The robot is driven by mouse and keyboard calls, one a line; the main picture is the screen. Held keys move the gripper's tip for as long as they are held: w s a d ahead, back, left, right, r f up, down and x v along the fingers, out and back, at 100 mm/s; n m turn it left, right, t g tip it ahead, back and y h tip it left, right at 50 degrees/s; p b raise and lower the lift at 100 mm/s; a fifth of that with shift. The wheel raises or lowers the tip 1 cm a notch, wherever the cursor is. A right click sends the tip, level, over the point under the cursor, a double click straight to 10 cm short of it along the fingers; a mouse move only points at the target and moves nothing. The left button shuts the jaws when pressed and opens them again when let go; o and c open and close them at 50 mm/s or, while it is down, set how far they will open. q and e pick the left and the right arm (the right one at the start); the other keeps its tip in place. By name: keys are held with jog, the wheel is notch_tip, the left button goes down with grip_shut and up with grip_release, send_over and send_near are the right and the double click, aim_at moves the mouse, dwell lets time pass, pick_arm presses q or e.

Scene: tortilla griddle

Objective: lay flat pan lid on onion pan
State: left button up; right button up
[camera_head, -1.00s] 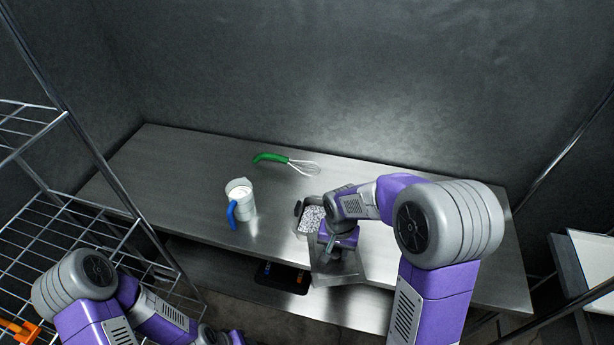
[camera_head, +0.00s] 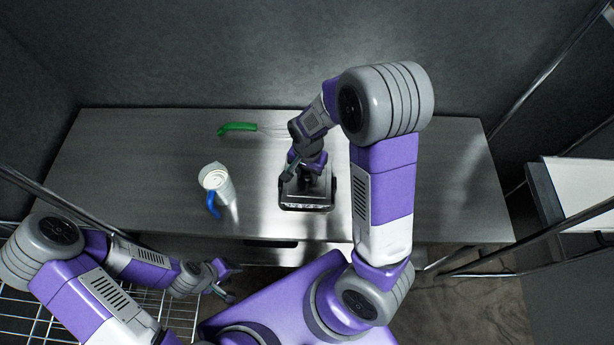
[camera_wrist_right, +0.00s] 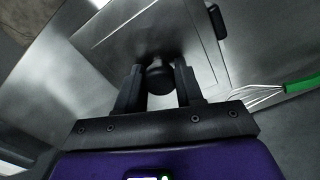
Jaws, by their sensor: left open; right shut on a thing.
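The flat metal pan lid (camera_head: 318,193) is over the onion pan (camera_head: 305,207) on the steel table. It hides the onions, and I cannot tell whether it touches the rim all round. My right gripper (camera_head: 306,176) is above the pan, shut on the lid's dark knob. In the right wrist view, the knob (camera_wrist_right: 160,78) is between the fingers of this gripper (camera_wrist_right: 157,90), and the lid (camera_wrist_right: 125,30) spreads out beyond it. A dark pan handle (camera_wrist_right: 217,22) shows past the lid's edge. My left gripper (camera_head: 226,281) is open and empty, in front of the table.
A white-filled jug (camera_head: 217,182) with a blue handle stands left of the pan. A green-handled whisk (camera_head: 238,128) lies behind, its wires partly hidden by my right arm. The steel table (camera_head: 120,180) is clear at the left and right. A wire rack (camera_head: 30,310) is at lower left.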

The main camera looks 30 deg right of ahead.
aim_at(307, 178)
jog(key=shift+f, duration=1.55)
jog(key=shift+f+b, duration=0.6)
jog(key=o, duration=1.1)
jog(key=shift+r, duration=0.15)
jog(key=shift+r+p, duration=0.3)
jog(key=shift+p, duration=0.1)
notch_tip(307, 178, up, 12)
jog(key=shift+r+p, duration=0.2)
jog(key=shift+p, duration=0.7)
